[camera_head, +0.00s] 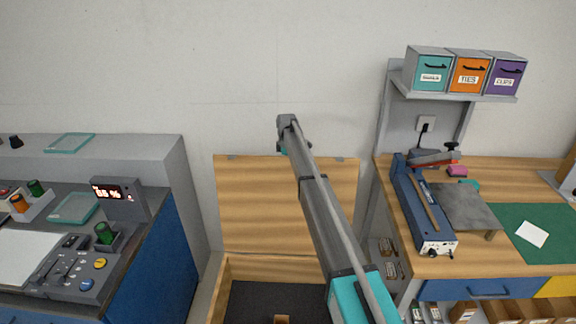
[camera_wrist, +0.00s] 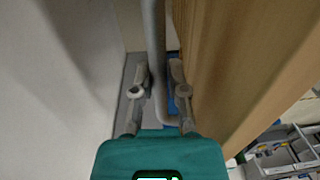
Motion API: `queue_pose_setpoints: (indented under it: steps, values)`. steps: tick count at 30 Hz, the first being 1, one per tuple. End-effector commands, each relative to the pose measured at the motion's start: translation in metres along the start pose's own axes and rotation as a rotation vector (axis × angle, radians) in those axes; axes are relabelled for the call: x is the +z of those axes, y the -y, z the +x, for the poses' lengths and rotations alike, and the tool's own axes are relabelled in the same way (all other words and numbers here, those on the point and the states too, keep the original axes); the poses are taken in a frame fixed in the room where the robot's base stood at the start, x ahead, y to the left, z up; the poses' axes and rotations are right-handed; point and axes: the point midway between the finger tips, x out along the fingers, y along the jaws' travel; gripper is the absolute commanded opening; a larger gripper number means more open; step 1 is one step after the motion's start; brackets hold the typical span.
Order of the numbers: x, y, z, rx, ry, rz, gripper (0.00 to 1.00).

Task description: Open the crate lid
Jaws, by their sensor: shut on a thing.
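The wooden crate lid (camera_head: 250,200) stands raised, close to upright, at the back of the open crate (camera_head: 222,290). In the wrist view the lid (camera_wrist: 235,60) is a wooden panel along the right. A grey bar handle (camera_wrist: 154,35) runs beside it and bends towards the panel at its lower end. My gripper (camera_wrist: 158,75) has its two fingers either side of this bar, shut on it. In the head view my arm reaches over the crate and past the lid's top edge; my fingers are hidden behind the lid there.
A blue and grey control desk (camera_head: 150,260) stands left of the crate. A workbench (camera_head: 440,265) with a blue device (camera_head: 420,205) stands right, below a shelf with coloured boxes (camera_head: 468,75). The wall is close behind the lid.

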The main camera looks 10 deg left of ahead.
Motion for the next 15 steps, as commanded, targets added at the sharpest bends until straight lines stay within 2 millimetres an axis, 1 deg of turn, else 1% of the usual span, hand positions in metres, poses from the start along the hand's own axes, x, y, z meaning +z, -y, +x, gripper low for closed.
queue_pose_setpoints:
  steps: [1, 4, 5, 6, 10, 15]
  values:
    - [-0.0064, -0.0001, -0.0006, 0.001, -0.008, -0.005, 0.0]
    - [-0.0062, -0.0001, -0.0007, 0.001, -0.008, -0.005, 0.0]
    - [-0.0062, -0.0002, -0.0007, 0.001, -0.008, -0.005, 0.22]
    - [-0.0059, -0.0002, -0.0007, 0.001, -0.008, -0.005, 0.3]
    - [-0.0035, -0.0003, -0.0006, 0.001, -0.006, -0.003, 0.53]
    - [-0.0014, -0.0002, -0.0004, 0.0, -0.004, -0.001, 0.53]
